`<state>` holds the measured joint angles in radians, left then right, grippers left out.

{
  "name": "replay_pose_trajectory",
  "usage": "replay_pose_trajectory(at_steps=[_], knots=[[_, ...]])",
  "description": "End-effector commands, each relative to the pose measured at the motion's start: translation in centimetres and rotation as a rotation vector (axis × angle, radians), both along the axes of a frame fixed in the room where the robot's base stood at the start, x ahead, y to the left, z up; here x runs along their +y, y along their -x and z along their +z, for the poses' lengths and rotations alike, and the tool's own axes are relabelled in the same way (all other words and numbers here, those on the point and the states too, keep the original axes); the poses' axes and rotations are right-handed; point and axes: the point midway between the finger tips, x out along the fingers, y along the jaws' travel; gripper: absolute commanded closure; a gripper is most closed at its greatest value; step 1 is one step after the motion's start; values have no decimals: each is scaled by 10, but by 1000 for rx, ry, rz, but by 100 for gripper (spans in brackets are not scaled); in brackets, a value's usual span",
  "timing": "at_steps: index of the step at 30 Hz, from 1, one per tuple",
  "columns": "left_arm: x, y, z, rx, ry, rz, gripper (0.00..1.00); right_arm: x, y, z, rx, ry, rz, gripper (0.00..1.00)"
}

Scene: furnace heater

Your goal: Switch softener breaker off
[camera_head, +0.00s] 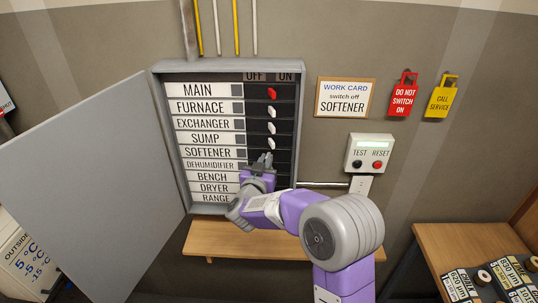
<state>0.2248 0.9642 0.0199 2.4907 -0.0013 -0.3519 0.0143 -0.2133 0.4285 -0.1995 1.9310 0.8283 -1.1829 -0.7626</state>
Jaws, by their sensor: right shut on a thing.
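The grey breaker panel (226,67) is open on the wall, with OFF and ON marked above its switch column. The SOFTENER label (208,153) is the fifth row down. My right gripper (263,159) is at the switch column in that row, shut on the softener breaker lever, which the fingers hide. I cannot tell which side the lever is on. Above it are the red main lever (272,93) and the white furnace (271,111), exchanger (271,128) and sump (271,144) levers. My left gripper is not in view.
The panel door (95,190) stands swung open to the left. A work card (345,97) reads switch off SOFTENER. Red (403,95) and yellow (440,98) tags hang at right, above a TEST/RESET box (369,153). A wooden shelf (215,240) is below. My right arm covers the lower switches.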

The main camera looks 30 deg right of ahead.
Motion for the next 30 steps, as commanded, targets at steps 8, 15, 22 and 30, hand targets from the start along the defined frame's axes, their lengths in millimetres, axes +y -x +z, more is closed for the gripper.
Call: replay_pose_trajectory(at_steps=[8, 15, 22, 30], knots=[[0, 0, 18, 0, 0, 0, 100, 5, -6, 1, 0, 1, -139, 100], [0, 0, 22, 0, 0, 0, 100, 6, -7, 1, -2, 0, -190, 100], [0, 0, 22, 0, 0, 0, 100, 6, -8, 0, -3, 0, -198, 100], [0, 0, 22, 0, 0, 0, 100, 6, -8, 0, -4, 0, -197, 80]])
